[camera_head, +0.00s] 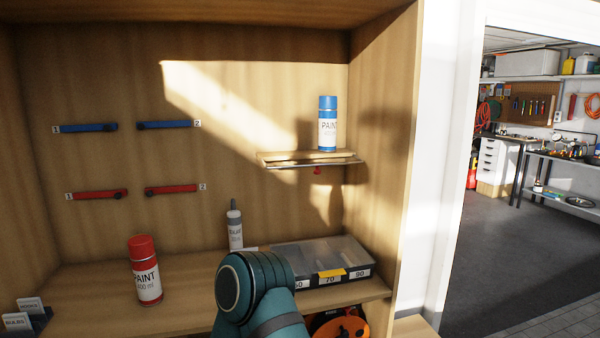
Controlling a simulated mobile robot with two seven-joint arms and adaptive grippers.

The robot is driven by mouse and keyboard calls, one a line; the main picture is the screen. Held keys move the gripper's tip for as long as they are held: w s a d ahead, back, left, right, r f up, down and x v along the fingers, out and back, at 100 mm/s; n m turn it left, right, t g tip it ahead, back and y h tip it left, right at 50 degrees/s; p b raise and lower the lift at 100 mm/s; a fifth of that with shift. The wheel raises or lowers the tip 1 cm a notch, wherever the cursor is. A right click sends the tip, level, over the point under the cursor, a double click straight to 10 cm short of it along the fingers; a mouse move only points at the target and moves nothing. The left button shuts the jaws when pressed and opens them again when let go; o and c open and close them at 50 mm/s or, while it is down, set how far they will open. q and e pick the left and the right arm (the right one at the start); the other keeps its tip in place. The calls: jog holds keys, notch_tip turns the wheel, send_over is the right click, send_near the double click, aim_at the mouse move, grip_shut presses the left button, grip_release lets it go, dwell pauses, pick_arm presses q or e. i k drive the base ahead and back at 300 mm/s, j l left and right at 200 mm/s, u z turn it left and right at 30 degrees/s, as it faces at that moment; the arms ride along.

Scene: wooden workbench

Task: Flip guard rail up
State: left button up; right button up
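A small wooden shelf (285,157) is fixed at the right of the back panel. A thin metal guard rail (312,165) runs low along its front edge and does not stand up above the shelf surface. A blue paint can (328,125) stands upright on the right end of the shelf. A teal rounded part of my own arm rises at bottom centre, below the shelf and apart from it. Neither gripper is in view.
A red paint can (145,272) and a grey bottle (235,230) stand on the lower board. A clear-lidded organizer box (320,262) lies below the shelf. Blue bars (88,128) and red bars (98,194) are on the back panel. A side wall (385,150) bounds the right.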

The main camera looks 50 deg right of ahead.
aim_at(317, 171)
jog(key=k+z, duration=0.2)
jog(key=z, duration=1.4)
